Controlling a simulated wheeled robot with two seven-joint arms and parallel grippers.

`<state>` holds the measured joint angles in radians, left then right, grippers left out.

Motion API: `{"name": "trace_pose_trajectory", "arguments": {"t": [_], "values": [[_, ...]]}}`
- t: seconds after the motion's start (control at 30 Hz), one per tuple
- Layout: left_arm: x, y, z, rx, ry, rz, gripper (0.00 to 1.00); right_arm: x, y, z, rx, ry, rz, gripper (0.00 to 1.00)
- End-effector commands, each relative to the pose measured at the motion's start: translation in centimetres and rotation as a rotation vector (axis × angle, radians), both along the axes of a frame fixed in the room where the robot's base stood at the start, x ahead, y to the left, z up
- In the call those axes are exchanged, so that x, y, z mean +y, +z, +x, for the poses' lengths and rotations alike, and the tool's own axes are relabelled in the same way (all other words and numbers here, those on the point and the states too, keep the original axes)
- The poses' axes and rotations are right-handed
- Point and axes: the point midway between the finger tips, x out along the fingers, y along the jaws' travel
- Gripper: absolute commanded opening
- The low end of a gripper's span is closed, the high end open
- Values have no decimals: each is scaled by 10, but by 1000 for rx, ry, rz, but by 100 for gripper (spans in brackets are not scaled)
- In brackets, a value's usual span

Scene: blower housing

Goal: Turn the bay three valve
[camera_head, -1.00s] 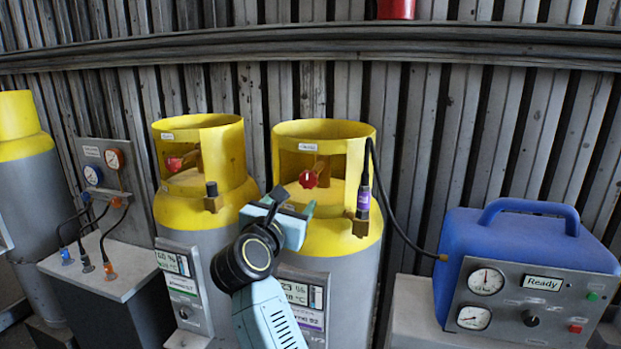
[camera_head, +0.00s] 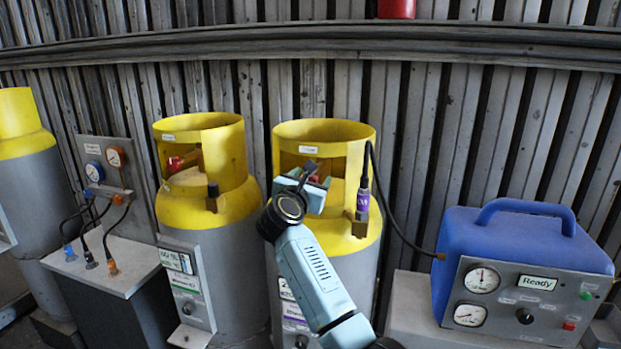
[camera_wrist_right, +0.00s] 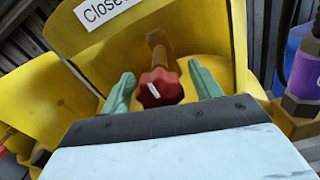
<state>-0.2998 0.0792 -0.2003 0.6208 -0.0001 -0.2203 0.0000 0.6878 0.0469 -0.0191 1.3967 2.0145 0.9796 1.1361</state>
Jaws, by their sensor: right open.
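The valve in front of me is a red knob (camera_wrist_right: 160,88) on a brass stem, inside the yellow collar (camera_wrist_right: 100,45) of a grey and yellow cylinder (camera_head: 352,255). A label above it begins "Close". My right gripper (camera_wrist_right: 162,82) is open, with one green finger on each side of the knob. In the head view my right gripper (camera_head: 312,180) reaches into the collar opening and mostly covers the knob. I cannot tell whether the fingers touch it. My left gripper is not in view.
A second cylinder (camera_head: 212,262) with its own red valve (camera_head: 178,163) stands to the left. A black hose with a purple-tagged fitting (camera_head: 363,202) joins the right cylinder's side to a blue machine (camera_head: 500,246) reading "Ready". A gauge panel (camera_head: 105,163) stands further left.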

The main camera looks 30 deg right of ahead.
Motion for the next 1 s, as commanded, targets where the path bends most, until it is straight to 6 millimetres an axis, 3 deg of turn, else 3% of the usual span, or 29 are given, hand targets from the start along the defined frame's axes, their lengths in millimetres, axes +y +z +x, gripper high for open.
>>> {"name": "trace_pose_trajectory", "arguments": {"t": [0.23, 0.6, 1.0], "values": [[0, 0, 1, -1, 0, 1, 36, -1, 0, 1, 1, 0, -1, 63], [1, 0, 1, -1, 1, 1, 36, 0, 0, 0, 1, 0, -1, 18], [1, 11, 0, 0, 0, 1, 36, 0, 0, 0, 71, 0, -57, 19]]}}
